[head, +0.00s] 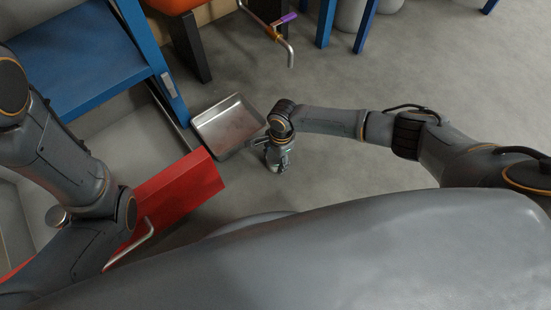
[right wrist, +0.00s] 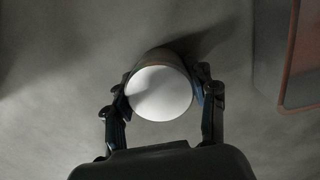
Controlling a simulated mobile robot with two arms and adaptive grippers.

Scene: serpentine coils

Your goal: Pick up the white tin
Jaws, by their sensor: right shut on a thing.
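The white tin shows in the right wrist view (right wrist: 160,93) as a round, bright white top with a darker side, seen from above. My right gripper (right wrist: 161,100) has one finger on each side of the tin and is shut on it. In the head view my right gripper (head: 278,158) points down near the floor, just right of a metal tray. The tin is mostly hidden by the gripper there, and I cannot tell whether it touches the floor. My left arm shows at the left of the head view, but its gripper is not in view.
The shallow metal tray (head: 210,127) lies on the floor close beside my right gripper. A red box-like object (head: 190,187) is nearer, at the left. A blue bench (head: 75,60) stands at the upper left. Floor at right is clear.

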